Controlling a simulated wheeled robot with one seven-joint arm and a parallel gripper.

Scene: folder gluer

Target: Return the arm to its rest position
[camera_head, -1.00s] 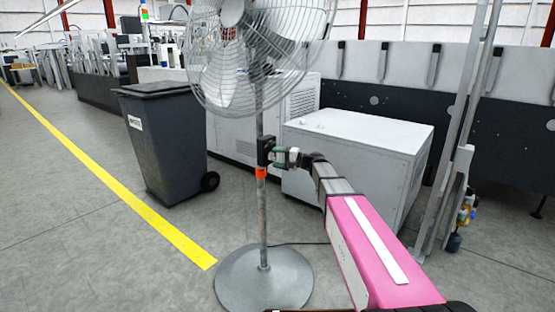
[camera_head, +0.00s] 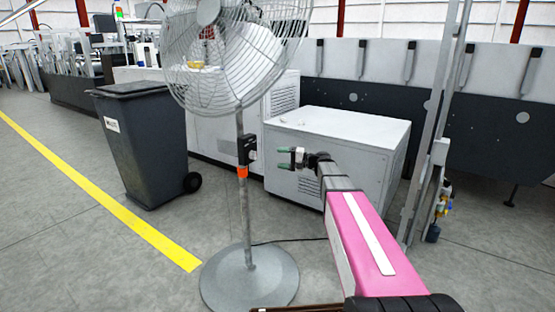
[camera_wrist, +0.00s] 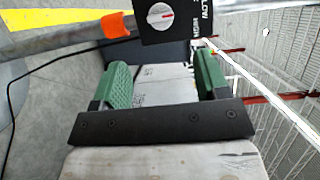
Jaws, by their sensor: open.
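My arm with the pink link (camera_head: 362,245) reaches forward from the lower right in the head view. My gripper (camera_head: 284,158) is open and empty, its green fingers pointing left toward the pedestal fan (camera_head: 243,200). A gap shows between the fingertips and the fan's dark control box (camera_head: 247,150). In the wrist view, the green fingers of my gripper (camera_wrist: 160,80) stand apart with nothing between them. The control box (camera_wrist: 165,18) with its round knob (camera_wrist: 160,16) lies beyond the fingertips.
A white cabinet (camera_head: 340,140) stands behind my gripper. A grey wheeled bin (camera_head: 145,145) stands left of the fan. The fan's round base (camera_head: 250,280) and a cable lie on the floor. A metal upright (camera_head: 430,130) stands to the right.

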